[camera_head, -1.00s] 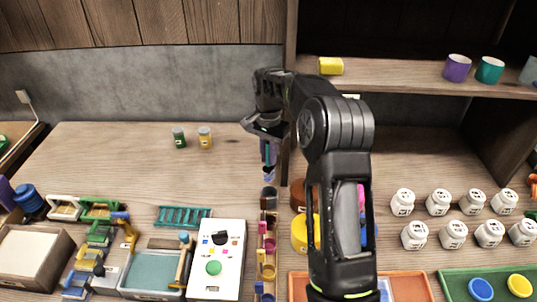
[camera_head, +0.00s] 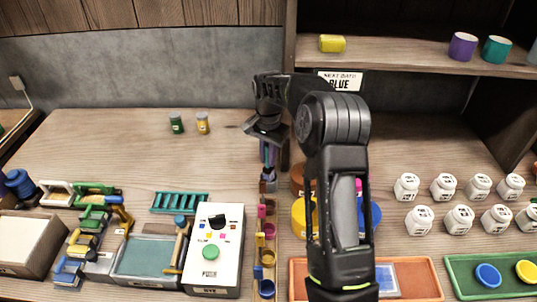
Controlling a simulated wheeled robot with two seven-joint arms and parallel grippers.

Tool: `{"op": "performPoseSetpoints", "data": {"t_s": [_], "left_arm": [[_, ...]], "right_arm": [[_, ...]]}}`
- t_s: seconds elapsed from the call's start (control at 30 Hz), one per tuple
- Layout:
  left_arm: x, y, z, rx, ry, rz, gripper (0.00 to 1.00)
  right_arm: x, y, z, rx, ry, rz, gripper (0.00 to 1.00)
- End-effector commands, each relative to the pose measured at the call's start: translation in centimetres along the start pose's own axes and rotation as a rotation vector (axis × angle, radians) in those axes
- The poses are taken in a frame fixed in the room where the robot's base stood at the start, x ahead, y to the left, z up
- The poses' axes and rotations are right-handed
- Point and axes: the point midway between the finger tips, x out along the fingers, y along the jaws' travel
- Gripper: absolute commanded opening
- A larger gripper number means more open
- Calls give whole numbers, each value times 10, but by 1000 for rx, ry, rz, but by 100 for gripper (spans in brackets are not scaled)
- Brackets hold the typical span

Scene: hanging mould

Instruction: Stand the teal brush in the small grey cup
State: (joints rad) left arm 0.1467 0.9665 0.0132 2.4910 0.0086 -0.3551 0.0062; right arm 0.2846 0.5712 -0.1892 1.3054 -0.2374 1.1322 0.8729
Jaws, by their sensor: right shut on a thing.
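My right gripper (camera_head: 268,146) points down above the back end of the narrow rack and is shut on the teal brush (camera_head: 268,158). The brush is upright, and its handle is partly hidden between the fingers. The small grey cup (camera_head: 268,186) stands directly below the brush, at the back end of the rack. The brush's lower end is at the cup's mouth; I cannot tell how far inside it is. My left gripper is not in view.
The narrow rack (camera_head: 258,245) holds several small coloured cups. A white box with a green button (camera_head: 213,270) stands to its left, and yellow (camera_head: 300,218) and brown containers are close on its right. Two small jars (camera_head: 176,123) stand at the back left, with clear table around them.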

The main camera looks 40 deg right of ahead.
Motion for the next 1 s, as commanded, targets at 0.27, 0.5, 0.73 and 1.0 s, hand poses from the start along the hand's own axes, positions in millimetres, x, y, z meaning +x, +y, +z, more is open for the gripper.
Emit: {"op": "performPoseSetpoints", "data": {"t_s": [0.27,0.5,0.73,1.0], "left_arm": [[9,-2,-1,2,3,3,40],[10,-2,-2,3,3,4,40],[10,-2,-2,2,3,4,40],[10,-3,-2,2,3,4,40]], "right_arm": [[17,0,0,0,0,0,0],[18,0,0,0,0,0,0],[18,0,0,0,0,0,19],[18,0,0,0,0,0,40]]}}
